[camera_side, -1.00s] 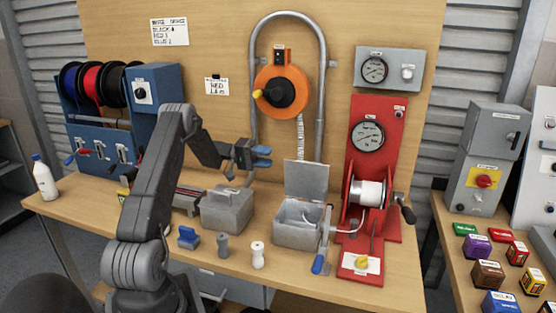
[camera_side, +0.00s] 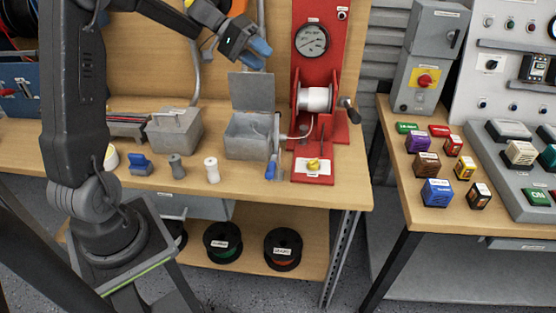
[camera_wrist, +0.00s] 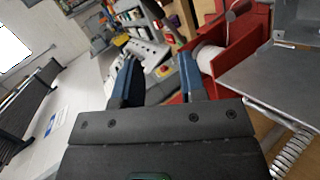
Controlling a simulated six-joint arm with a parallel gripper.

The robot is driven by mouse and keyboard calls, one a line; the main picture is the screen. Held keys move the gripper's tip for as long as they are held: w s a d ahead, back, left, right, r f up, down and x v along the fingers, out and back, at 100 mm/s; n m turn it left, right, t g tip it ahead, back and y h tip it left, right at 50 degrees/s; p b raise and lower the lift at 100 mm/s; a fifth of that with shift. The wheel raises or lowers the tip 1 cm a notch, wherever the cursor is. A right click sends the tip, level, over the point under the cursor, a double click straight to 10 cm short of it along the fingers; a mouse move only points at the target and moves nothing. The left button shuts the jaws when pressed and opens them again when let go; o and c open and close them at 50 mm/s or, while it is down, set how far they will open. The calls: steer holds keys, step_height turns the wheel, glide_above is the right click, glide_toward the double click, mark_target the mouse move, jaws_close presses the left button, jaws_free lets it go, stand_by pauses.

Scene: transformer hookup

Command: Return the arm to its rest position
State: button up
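My gripper (camera_side: 262,50) is raised at the top of the side view, over the lid of the open grey metal box (camera_side: 247,143). In the wrist view its two blue fingers stand apart with nothing between them, so my gripper (camera_wrist: 157,78) is open and empty. The box's raised lid (camera_side: 250,92) stands below the fingertips, with a gap that looks small in the side view. My arm rises from its base at the left and reaches right across the bench.
The red gauge stand (camera_side: 319,90) with a white spool (camera_side: 317,99) is right of the gripper. A closed grey box (camera_side: 174,130) and small blue, grey and white pieces sit on the bench (camera_side: 232,192). Several coloured blocks lie on the right table (camera_side: 400,200).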

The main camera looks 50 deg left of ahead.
steer(key=s+d+r+m+g+y, duration=0.1)
steer(key=s+d+r+g+y, duration=0.1)
steer(key=s+d, duration=0.55)
steer(key=s+d+f+m+t+y, duration=0.1)
steer(key=s+d+m+y, duration=0.1)
steer(key=s, duration=0.6)
steer(key=s+d+f+m+y, duration=0.1)
steer(key=s+d+m+y, duration=0.1)
steer(key=s+d+y, duration=0.3)
steer(key=s+d, duration=0.2)
steer(key=s, duration=0.2)
steer(key=shift+d+f+t+y, duration=0.2)
steer(key=shift+f+t+y, duration=0.1)
steer(key=shift+t, duration=0.1)
